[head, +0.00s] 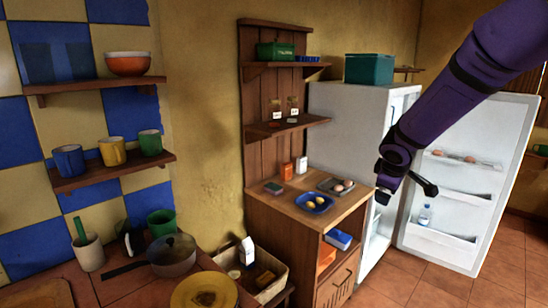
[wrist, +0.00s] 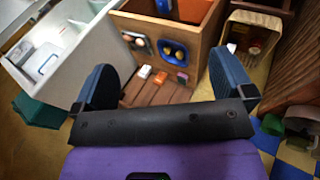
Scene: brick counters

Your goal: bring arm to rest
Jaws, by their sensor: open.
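My purple arm (head: 445,95) reaches in from the upper right of the head view and slants down to the left. My gripper (head: 407,192) is at its lower end, in front of the open fridge in the picture. Its two dark fingers are spread apart. In the wrist view my gripper (wrist: 165,80) also shows open, with a finger on each side and nothing held between them. The wooden cabinet and its trays appear beyond the fingers there, looking turned over.
The white fridge (head: 345,115) stands open, its door (head: 480,175) swung to the right. Left of it, a wooden cabinet (head: 262,194) bears a blue plate (head: 314,208) and a grey tray. A counter with a pan (head: 172,258) is at lower left. The tiled floor (head: 420,285) is clear.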

